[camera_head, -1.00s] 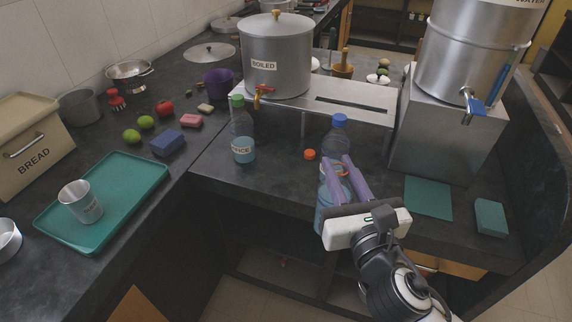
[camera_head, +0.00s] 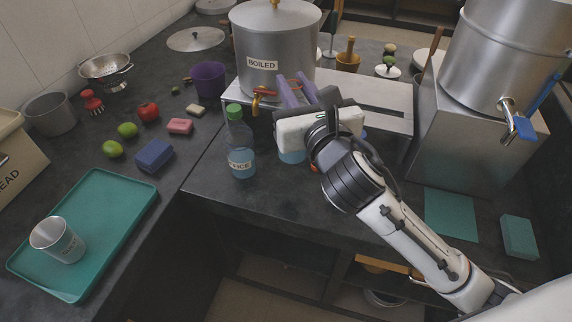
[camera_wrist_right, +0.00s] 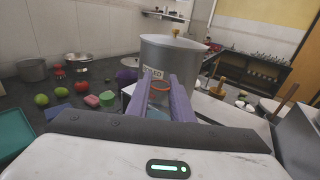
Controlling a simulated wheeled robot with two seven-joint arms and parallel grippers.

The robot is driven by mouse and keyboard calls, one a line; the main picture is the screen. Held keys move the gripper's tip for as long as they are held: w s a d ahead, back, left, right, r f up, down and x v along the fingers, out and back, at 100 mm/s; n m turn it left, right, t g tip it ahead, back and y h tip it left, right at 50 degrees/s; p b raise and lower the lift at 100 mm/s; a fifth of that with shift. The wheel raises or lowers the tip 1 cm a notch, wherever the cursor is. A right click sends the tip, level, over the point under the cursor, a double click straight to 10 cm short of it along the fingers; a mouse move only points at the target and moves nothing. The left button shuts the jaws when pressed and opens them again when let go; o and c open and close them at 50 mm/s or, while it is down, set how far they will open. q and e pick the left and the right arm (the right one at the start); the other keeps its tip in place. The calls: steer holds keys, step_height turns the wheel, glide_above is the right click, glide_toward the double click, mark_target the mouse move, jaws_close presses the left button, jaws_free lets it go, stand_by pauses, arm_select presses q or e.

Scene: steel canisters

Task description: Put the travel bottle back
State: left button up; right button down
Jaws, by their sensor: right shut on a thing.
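My right gripper (camera_head: 295,92) is shut on a clear bottle of bluish liquid (camera_head: 292,157) with an orange ring at its neck, held in front of the BOILED pot's stand. Its base shows below my gripper; its label is hidden, so I cannot confirm it is the travel bottle. In the wrist view the orange ring (camera_wrist_right: 160,86) sits between the purple fingers (camera_wrist_right: 162,95). A green-capped bottle (camera_head: 240,150), its label partly readable, stands upright to the left. A blue-capped bottle is now hidden behind my gripper and arm. My left gripper is not in view.
A steel urn (camera_head: 495,65) is at right. A teal mat (camera_head: 450,213) and sponge (camera_head: 519,237) lie front right. A green tray (camera_head: 120,215) holds a metal cup.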

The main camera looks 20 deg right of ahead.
step_height(320, 180, down, 10)
steer(key=b, duration=0.2)
steer(key=shift+b, duration=0.35)
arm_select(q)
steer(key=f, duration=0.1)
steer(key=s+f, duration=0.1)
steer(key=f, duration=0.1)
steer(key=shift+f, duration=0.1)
arm_select(e)
steer(key=shift+r, duration=0.15)
steer(key=shift+f, duration=0.2)
steer(key=c, duration=1.7)
jaws_free()
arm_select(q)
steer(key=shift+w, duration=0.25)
arm_select(e)
steer(key=shift+o, duration=0.7)
